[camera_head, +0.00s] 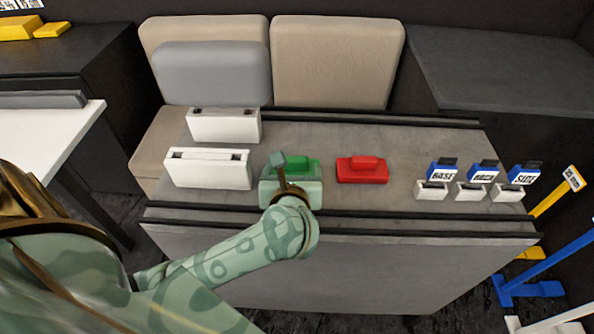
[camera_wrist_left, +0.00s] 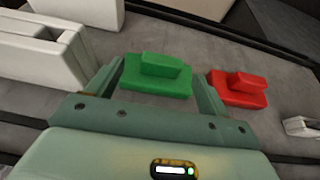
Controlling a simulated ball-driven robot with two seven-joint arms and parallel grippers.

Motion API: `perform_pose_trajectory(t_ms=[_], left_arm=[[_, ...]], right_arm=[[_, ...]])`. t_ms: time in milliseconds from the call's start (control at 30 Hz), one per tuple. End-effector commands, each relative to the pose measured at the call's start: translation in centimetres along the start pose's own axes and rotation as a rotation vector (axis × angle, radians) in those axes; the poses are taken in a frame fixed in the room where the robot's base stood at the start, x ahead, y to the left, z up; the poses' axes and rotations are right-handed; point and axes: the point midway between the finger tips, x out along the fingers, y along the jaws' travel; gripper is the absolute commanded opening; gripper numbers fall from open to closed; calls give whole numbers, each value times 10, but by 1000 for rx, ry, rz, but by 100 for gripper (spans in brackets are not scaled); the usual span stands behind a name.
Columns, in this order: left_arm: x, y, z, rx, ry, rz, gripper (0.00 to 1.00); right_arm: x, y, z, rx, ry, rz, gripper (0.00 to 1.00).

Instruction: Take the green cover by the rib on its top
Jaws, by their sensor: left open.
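The green cover (camera_head: 298,169) lies on the grey table, a flat block with a raised rib on top. In the head view my left gripper (camera_head: 281,170) is over it and hides part of it. In the left wrist view the green cover (camera_wrist_left: 156,82) shows whole, with its rib (camera_wrist_left: 162,65) upright, ahead of and between the two open fingers of the left gripper (camera_wrist_left: 158,84). The fingers are empty, and I cannot tell whether they touch the cover. My right gripper is not in view.
A red cover (camera_head: 361,171) of like shape lies just right of the green one. Two white boxes (camera_head: 207,171) stand to the left. Several blue labelled pieces (camera_head: 483,173) on white holders stand at the right. The front of the table (camera_head: 390,215) has a dark rail.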

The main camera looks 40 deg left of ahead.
Motion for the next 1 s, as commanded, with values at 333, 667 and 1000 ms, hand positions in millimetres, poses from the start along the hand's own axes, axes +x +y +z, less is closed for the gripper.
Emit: perform_pose_trajectory(t_ms=[333,667,1000], left_arm=[[46,-3,-5,2,0,3,80],[57,-3,0,-1,0,1,80],[57,-3,0,0,-1,1,31]], right_arm=[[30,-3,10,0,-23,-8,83],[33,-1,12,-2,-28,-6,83],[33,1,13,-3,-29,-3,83]])
